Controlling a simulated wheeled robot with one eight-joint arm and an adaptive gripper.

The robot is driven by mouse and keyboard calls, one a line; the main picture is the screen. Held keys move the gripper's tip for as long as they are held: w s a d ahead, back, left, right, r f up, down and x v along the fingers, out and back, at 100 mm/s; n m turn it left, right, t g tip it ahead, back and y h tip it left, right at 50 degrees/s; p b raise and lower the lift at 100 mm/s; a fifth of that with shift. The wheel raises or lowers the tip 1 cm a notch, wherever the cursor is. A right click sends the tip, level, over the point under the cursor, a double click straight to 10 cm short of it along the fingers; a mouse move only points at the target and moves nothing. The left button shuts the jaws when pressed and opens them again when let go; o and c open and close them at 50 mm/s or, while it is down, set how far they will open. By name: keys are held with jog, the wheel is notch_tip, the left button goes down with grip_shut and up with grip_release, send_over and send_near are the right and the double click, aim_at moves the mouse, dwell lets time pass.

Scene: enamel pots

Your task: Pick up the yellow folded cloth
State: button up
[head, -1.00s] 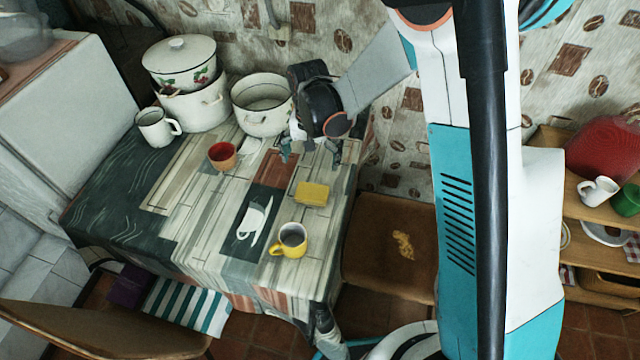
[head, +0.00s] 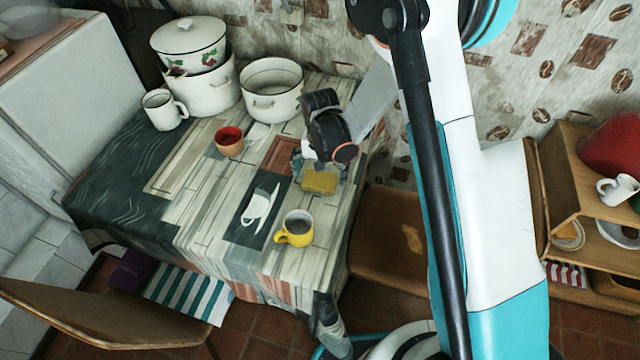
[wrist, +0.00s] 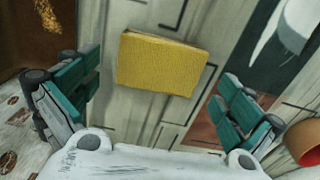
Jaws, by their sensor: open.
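The yellow folded cloth (head: 320,182) lies flat on the patterned tablecloth near the table's right side. In the wrist view the cloth (wrist: 160,64) is a yellow rectangle, slightly tilted, lying ahead of and between the two teal fingers. My gripper (head: 322,168) is right above the cloth in the head view and hides its far edge. My gripper (wrist: 158,98) is open and empty, with a finger on each side and clear of the cloth. I cannot tell the exact height of the fingertips above the table.
A yellow mug (head: 296,229) stands in front of the cloth, and an orange-red cup (head: 229,141) stands to its left. White enamel pots (head: 271,88) and a white mug (head: 164,109) stand at the back. A brown chair (head: 388,240) is right of the table.

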aim_at(320, 179)
jog(key=shift+f, duration=0.95)
jog(key=c, duration=0.9)
jog(key=shift+r, duration=0.15)
notch_tip(320, 179, up, 20)
jog(key=p, duration=0.5)
